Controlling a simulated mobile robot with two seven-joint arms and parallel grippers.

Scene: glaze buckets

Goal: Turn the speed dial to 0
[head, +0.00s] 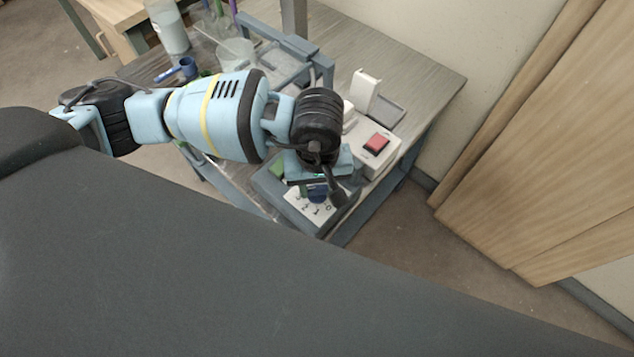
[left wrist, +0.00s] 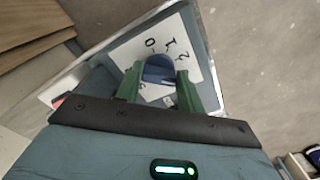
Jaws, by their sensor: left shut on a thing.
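The speed dial (left wrist: 159,68) is a blue knob on a white scale plate (left wrist: 135,47) with dark numerals, among them 0, 1 and 2. In the left wrist view my left gripper (left wrist: 160,80) has its green fingers on either side of the dial, shut on it. In the head view my left gripper (head: 306,190) is over the grey control box, and a bit of the blue dial (head: 318,195) shows beneath it. The hand hides part of the scale. I cannot tell which numeral the dial points to. My right gripper is not in view.
A switch box with a red button (head: 376,143) stands just right of the hand on the workbench (head: 428,75). A glass jar (head: 170,30), a clear beaker (head: 236,52) and a blue-handled tool (head: 186,68) are farther back. Wooden panels (head: 545,140) lean at the right wall.

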